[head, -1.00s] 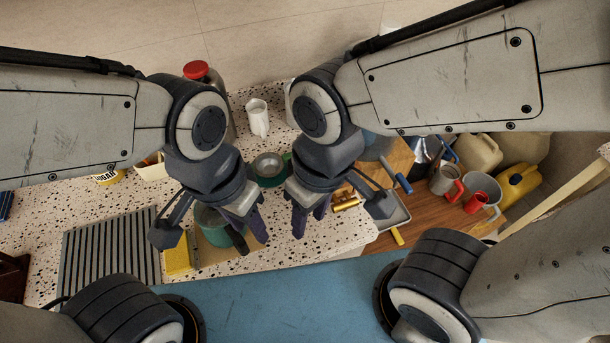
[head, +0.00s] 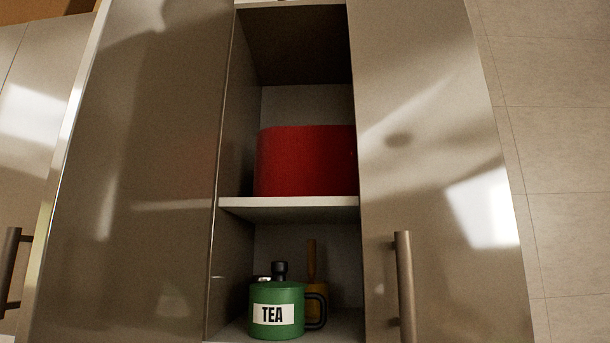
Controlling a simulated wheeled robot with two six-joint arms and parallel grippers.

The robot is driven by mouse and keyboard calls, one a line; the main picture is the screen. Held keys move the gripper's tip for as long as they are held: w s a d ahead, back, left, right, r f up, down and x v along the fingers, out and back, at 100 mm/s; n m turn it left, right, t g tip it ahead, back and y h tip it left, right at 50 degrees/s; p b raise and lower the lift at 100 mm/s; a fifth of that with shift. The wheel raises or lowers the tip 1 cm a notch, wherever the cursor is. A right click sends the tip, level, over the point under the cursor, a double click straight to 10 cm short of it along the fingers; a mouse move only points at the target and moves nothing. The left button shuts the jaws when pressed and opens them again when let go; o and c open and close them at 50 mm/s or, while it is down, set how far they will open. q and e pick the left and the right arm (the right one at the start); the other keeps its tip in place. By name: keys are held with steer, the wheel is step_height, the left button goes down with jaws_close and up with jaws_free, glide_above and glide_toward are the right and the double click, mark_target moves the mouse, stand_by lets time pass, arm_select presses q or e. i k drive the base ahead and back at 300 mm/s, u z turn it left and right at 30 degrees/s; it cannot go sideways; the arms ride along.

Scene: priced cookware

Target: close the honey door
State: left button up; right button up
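No label reading honey shows in the head view, so I cannot tell which door is the honey door. A tall cupboard has an open gap in its middle. To the right of the gap is a glossy grey-brown door (head: 440,130) with an upright bar handle (head: 404,287). To the left is a wide glossy panel (head: 150,170) with a bright left edge and no handle in sight; I cannot tell whether it is a swung-open door. Neither of my grippers is in view.
Inside the gap, a red pot or tin (head: 305,161) stands on the white shelf (head: 290,208). Below are a green jar marked TEA (head: 277,309) and a yellow-brown item (head: 317,292) behind it. Another handle (head: 10,272) is at the far left. A tiled wall (head: 560,150) is at right.

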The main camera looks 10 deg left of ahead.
mark_target(119, 254)
steer(key=u, duration=0.65)
steer(key=k, duration=0.7)
steer(key=z, duration=0.55)
steer(key=i, duration=0.45)
steer(key=z, duration=0.1)
steer(key=k, duration=0.45)
steer(key=z, duration=0.55)
steer(key=k, duration=0.8)
steer(key=u, duration=0.85)
steer(key=i, duration=0.95)
steer(key=u, duration=1)
